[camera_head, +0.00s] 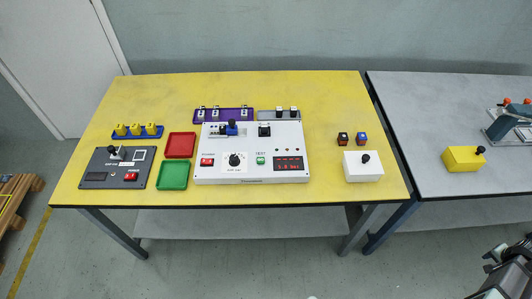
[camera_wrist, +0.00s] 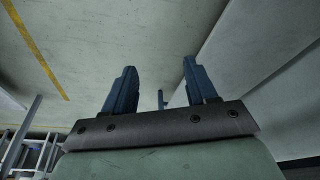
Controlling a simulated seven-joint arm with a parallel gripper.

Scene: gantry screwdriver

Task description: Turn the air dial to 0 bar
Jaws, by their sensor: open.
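The air dial (camera_head: 235,160) is a black round knob on a white scale plate, on the front of the white test panel (camera_head: 215,141) in the middle of the yellow table. A red digital display (camera_head: 289,164) on the panel's right appears to read a few bar, but its digits are small. The dial's exact pointer angle is too small to tell. My gripper (camera_wrist: 158,82) is open and empty in the wrist view, with its two blue fingers apart and only floor and table parts behind them. In the head view, part of my arm shows at the lower right, far from the dial.
A red tray (camera_head: 180,145) and a green tray (camera_head: 173,176) lie left of the panel, beside a dark control box (camera_head: 100,170). A white box with a black knob (camera_head: 362,168) stands at the right. A grey table (camera_head: 430,110) adjoins. The yellow table's back is largely clear.

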